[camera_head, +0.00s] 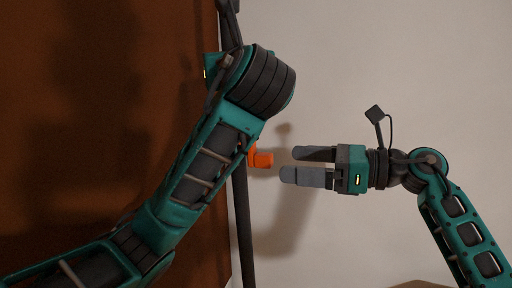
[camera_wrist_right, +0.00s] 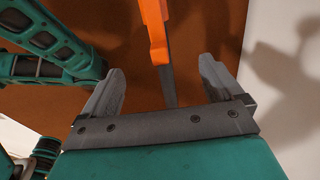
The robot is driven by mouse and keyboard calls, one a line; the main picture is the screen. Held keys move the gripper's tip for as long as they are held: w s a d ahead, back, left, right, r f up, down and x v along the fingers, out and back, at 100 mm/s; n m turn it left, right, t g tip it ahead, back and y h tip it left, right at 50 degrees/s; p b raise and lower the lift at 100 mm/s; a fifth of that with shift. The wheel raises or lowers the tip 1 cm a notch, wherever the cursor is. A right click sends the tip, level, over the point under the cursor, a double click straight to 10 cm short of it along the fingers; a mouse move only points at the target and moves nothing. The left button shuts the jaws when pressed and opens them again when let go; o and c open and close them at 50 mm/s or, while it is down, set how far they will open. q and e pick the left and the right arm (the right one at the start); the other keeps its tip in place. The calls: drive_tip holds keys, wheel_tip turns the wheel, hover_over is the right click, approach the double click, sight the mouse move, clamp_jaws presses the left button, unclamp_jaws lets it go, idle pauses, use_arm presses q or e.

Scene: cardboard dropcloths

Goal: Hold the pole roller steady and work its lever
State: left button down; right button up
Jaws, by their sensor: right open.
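The pole roller (camera_head: 244,225) shows in the head view as a dark upright pole, mostly hidden behind my left arm. Its orange lever (camera_head: 262,160) sticks out to the right of the pole. My right gripper (camera_head: 292,165) is open and empty, its fingertips pointing left at the lever with a small gap. In the right wrist view, the orange lever (camera_wrist_right: 155,30) and a dark piece below it show between the open fingers (camera_wrist_right: 160,85). My left arm crosses the pole from the lower left; its gripper fingers are not clearly visible.
A large rust-brown surface (camera_head: 100,100) fills the left side behind the pole. A pale wall (camera_head: 400,60) lies behind my right arm. A brown edge (camera_head: 422,284), perhaps cardboard, shows at the bottom. Space around my right gripper looks clear.

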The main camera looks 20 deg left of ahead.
sight(272, 161)
drive_tip(key=shift+w+a+f, duration=0.1)
drive_tip(key=shift+a+f, duration=0.05)
drive_tip(key=shift+a, duration=1.55)
drive_tip(key=shift+a+f, duration=0.15)
drive_tip(key=shift+a, duration=1.55)
